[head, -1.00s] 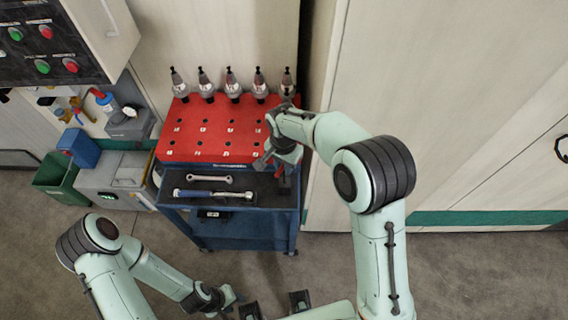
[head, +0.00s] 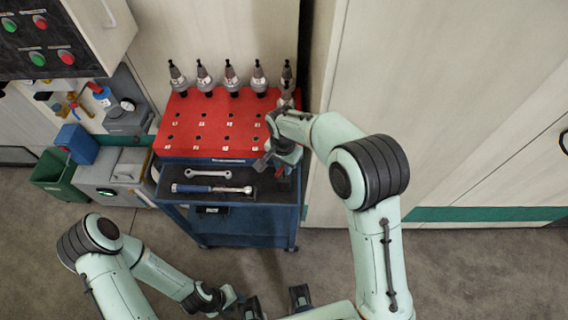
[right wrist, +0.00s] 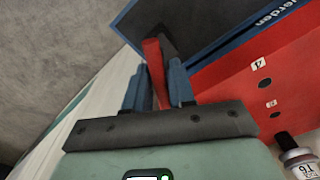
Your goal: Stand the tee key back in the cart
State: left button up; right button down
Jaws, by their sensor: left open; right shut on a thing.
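My right gripper (head: 282,160) is over the right end of the cart's dark tray (head: 262,188), beside the red rack. In the right wrist view its blue-grey fingers (right wrist: 157,88) are shut on a red bar, the visible part of the tee key (right wrist: 153,62). The rest of the key is hidden, and I cannot tell whether it touches the cart (head: 250,222). A bit of red also shows below the gripper in the head view. My left gripper (head: 228,299) is open and empty, low in the head view, in front of the cart and away from it.
A wrench (head: 208,173) and a blue-handled torque wrench (head: 212,188) lie on the tray. Behind, the red rack (head: 215,130) has several holes and a back row of tool holders (head: 231,80). A cabinet (head: 440,120) stands close at right. Bins stand left.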

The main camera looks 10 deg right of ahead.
jog(key=shift+f, duration=0.1)
jog(key=c, duration=0.9)
grip_release()
jog(key=shift+o, duration=0.2)
notch_tip(320, 180, up, 13)
jog(key=p, duration=0.1)
jog(key=shift+r, duration=0.2)
jog(key=shift+s+a, duration=0.1)
jog(key=shift+s, duration=0.05)
